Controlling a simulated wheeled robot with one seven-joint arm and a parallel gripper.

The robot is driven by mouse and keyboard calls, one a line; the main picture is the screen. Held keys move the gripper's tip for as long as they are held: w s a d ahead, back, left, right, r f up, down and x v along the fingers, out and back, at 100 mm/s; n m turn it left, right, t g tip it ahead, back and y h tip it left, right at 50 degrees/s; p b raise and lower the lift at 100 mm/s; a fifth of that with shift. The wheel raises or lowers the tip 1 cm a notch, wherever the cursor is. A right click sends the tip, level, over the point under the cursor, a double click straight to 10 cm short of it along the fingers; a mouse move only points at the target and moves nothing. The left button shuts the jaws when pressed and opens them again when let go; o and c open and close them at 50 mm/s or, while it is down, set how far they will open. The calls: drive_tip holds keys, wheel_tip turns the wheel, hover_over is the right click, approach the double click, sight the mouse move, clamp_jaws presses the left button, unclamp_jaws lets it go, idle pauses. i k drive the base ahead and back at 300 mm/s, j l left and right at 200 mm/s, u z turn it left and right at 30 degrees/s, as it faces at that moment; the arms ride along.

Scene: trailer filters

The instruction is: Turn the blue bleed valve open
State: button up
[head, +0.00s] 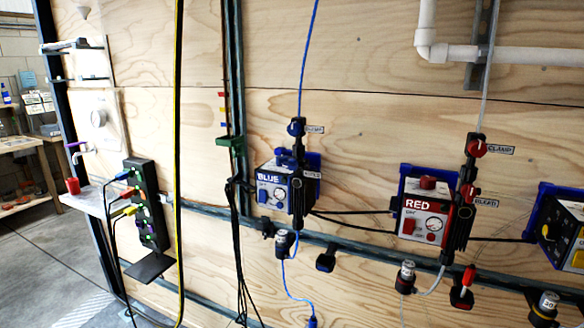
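The blue filter unit (272,190), marked BLUE, hangs on the plywood wall near the middle of the head view. A small label (312,174), too small to read surely, sits at its upper right. A dark blue knob (290,156) sits left of and above that label; it looks like the bleed valve, but its handle angle is unclear. Above it, a blue clamp knob (296,127) sits on the blue tube (303,70), beside a CLAMP label. My gripper is not in view.
The red unit (424,212) hangs to the right, with a yellow-marked unit (563,235) at the right edge. Black cables (238,240) hang close left of the blue unit. A black power strip (147,205) and small shelf (90,200) are farther left. Open floor (45,255) shows lower left.

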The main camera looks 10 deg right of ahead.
sight(292, 165)
drive_tip(key=i+l+u, duration=0.3)
drive_tip(key=i, duration=0.2)
drive_tip(key=i+l+u, duration=0.25)
drive_tip(key=i, duration=0.2)
drive_tip(key=u, duration=1.1)
